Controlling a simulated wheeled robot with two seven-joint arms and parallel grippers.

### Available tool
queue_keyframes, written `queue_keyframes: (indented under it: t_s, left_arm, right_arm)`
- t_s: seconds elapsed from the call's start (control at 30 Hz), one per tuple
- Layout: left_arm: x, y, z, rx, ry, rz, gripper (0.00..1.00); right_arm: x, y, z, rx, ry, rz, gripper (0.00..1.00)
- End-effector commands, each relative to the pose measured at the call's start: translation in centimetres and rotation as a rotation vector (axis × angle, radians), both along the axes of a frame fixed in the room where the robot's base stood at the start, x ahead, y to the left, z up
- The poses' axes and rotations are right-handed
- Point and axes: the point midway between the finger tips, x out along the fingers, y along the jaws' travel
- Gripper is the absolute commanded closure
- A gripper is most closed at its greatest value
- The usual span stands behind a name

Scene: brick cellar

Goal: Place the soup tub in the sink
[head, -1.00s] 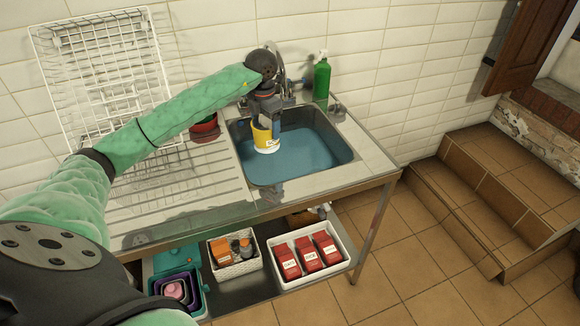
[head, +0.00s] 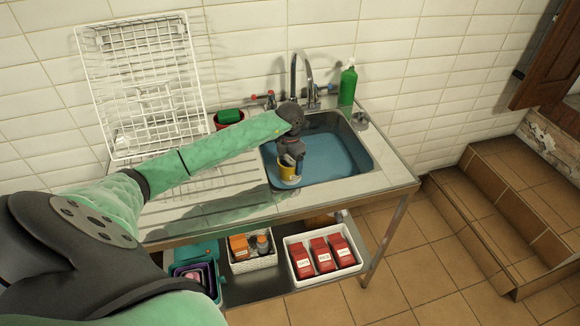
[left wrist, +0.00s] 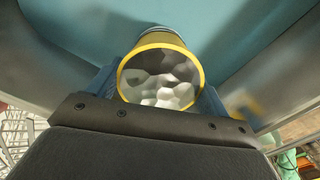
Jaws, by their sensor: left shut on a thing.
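The soup tub (head: 287,174) is a small yellow tub with a pale label. It is in the basin of the sink (head: 335,150), near its left wall, low over or on the blue bottom; I cannot tell if it touches. In the left wrist view the tub (left wrist: 161,45) shows its yellow rim and a lumpy grey-white inside, with the blue basin behind it. My left gripper (head: 289,164) points down and is shut on the tub, with a finger on each side of it in the left wrist view. My right gripper is not in view.
A tap (head: 301,75) rises behind the basin. A green bottle (head: 347,84) stands at the back right corner. A white wire rack (head: 145,85) leans on the wall at left. Below, a shelf holds a white tray (head: 324,280) with red packets. The basin's right side is clear.

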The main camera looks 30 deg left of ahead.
Motion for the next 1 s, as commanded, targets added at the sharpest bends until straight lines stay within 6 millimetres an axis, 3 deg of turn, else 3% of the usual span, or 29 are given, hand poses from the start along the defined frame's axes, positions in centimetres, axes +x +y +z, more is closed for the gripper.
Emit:
queue_keyframes:
  t_s: [0.5,0.93,0.97,1.0]
  left_arm:
    - [0.0,0.0,-4.1,0.000,0.000,-0.001,0.58]
    - [0.0,0.0,-4.4,0.001,-0.001,-0.001,0.58]
    - [0.0,0.0,-4.4,0.000,0.000,-0.001,0.15]
    - [0.0,0.0,-4.4,0.000,0.000,-0.001,0.07]
  right_arm:
    - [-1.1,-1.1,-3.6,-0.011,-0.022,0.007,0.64]
    - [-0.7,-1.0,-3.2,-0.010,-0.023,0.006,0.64]
    - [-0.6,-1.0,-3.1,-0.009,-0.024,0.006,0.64]
    - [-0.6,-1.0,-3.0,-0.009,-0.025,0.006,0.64]
